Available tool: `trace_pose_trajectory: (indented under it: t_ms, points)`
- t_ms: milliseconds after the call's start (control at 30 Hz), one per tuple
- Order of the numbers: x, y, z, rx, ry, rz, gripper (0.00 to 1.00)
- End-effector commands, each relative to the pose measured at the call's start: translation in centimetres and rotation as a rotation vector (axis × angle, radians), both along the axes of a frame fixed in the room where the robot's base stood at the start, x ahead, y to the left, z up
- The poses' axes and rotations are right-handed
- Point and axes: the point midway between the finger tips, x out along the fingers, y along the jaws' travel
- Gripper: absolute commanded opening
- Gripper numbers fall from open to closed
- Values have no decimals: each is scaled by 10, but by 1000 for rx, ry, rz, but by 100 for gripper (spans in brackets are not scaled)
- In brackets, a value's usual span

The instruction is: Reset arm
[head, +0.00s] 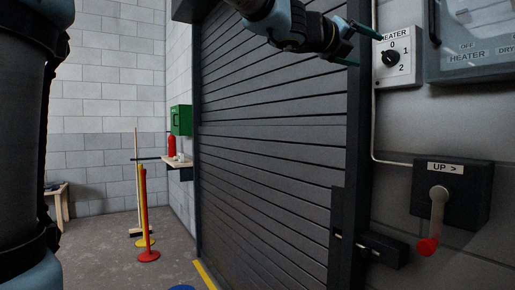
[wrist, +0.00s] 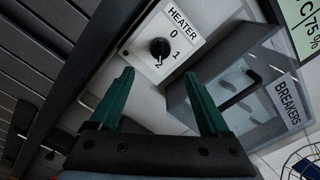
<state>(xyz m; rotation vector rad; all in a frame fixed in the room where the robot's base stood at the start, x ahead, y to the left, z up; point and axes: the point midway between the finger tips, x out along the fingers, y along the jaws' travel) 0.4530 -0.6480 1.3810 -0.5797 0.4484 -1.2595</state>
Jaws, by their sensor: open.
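My gripper (head: 366,47) is at the top right in the head view, raised in front of the shutter's right edge and near the white HEATER switch plate (head: 405,72). Its two green fingers are spread, with nothing between them. In the wrist view my gripper (wrist: 159,76) is open too, and the HEATER plate (wrist: 145,45) lies beyond the fingertips. The black knob (wrist: 160,47) on it is marked 0, 1 and 2; its exact setting is hard to tell. The fingers look apart from the knob.
A clear-covered breaker box (wrist: 238,100) is right of the switch. A wall lever (head: 437,215) with a red end hangs below an UP label. The grey roller shutter (head: 270,150) is down. Red and yellow posts (head: 146,215) and a small shelf (head: 179,168) stand left.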

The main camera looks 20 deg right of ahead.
Motion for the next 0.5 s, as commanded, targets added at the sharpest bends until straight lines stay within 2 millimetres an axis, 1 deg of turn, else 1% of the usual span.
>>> trace_pose_trajectory:
  t_ms: [67, 133, 167, 267, 300, 367, 400, 467, 500]
  points:
    - [2, 1, -1, 0, 8, 5, 80]
    - [12, 5, -6, -4, 47, 32, 80]
    - [19, 8, -10, -8, 77, 51, 80]
    - [57, 28, -32, -31, 238, 158, 80]
    - [75, 40, -45, -45, 323, 218, 80]
    - [104, 62, -68, -76, 464, 319, 80]
    - [122, 79, -85, -100, 559, 390, 80]
    - [145, 107, -111, -139, 698, 500, 80]
    - [158, 126, -129, -170, 788, 572, 80]
